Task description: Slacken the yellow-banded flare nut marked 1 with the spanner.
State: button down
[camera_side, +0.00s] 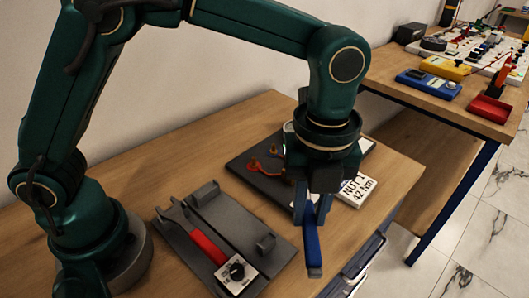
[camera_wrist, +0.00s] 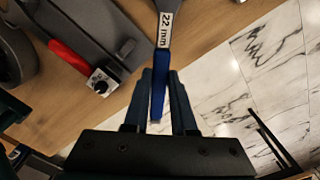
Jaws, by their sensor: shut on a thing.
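My gripper (camera_side: 307,212) is shut on the blue handle of the spanner (camera_side: 313,248). In the wrist view the handle (camera_wrist: 158,85) lies between my two fingers (camera_wrist: 161,100), below a white "22 mm" label. The spanner's grey head runs out of the top of that view, and my gripper hides it in the side view. A dark plate (camera_side: 238,166) with orange fittings (camera_side: 256,165) lies behind my gripper. A white card (camera_side: 356,190) reading "NUT 1, 42 Nm" is right of my gripper. I cannot make out the yellow-banded nut, nor whether the spanner touches it.
A grey tray (camera_side: 180,236) holds a red-handled tool (camera_side: 208,247) and a dial box (camera_side: 237,271), left of my gripper. The wooden table's right edge is close to the spanner.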

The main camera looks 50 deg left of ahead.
aim_at(310, 216)
notch_tip(310, 216, up, 5)
jog(key=shift+w+r, duration=0.1)
jog(key=shift+r, duration=0.1)
jog(key=w+a+m, duration=0.3)
jog(key=a+m, duration=0.9)
jog(key=a, duration=0.3)
jog(key=w+a+m, duration=0.3)
jog(key=a+m, duration=0.9)
jog(key=a, duration=0.3)
jog(key=f, duration=0.5)
jog(key=shift+w+d+f, duration=0.15)
jog(key=shift+w+f, duration=0.05)
jog(key=shift+w, duration=0.05)
